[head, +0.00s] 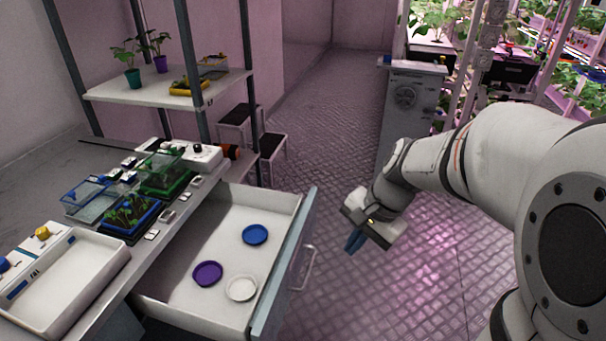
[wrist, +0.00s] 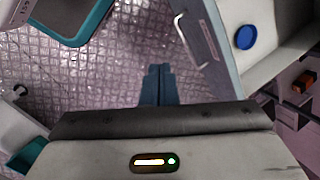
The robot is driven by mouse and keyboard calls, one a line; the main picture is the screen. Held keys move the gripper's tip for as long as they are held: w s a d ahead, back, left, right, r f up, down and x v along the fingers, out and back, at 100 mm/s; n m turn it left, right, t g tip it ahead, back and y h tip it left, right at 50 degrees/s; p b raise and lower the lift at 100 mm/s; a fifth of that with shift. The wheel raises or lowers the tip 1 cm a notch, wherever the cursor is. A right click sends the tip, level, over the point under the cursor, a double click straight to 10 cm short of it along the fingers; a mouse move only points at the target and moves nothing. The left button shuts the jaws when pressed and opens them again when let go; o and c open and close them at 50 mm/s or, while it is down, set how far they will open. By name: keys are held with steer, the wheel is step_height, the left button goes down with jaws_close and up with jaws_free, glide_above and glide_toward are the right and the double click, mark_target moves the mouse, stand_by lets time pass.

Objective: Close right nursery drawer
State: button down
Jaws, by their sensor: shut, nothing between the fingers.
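The open drawer (head: 205,255) sticks out from under the work table in the head view. Its inside is white and holds a blue saucer (head: 255,234), a purple saucer (head: 208,273) and a white saucer (head: 241,288). Its grey-blue front panel (head: 287,262) carries a metal handle (head: 304,268). My gripper (head: 355,241) is shut and empty, to the right of the drawer front and apart from it. In the wrist view the shut fingers (wrist: 157,80) point at the floor, with the drawer handle (wrist: 194,40) and blue saucer (wrist: 246,37) to their upper right.
The work table bears a white tray (head: 28,309), a blue seedling tray (head: 108,233) and a green tray (head: 188,174). A shelf (head: 130,93) with potted plants stands behind. Step stools (head: 272,147) stand beyond the table. The patterned floor (head: 330,130) behind my gripper is clear.

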steer(key=w+d+f+m+t+y+b, duration=0.2)
steer(key=w+d+f+m+y+b, duration=0.25)
steer(key=w+f+m, duration=0.85)
glide_toward(305, 241)
step_height(305, 241, down, 5)
steer(key=a, duration=0.2)
steer(key=shift+w+a+r+b, duration=0.2)
steer(key=shift+w+a+b, duration=0.1)
steer(key=shift+w+a, duration=0.45)
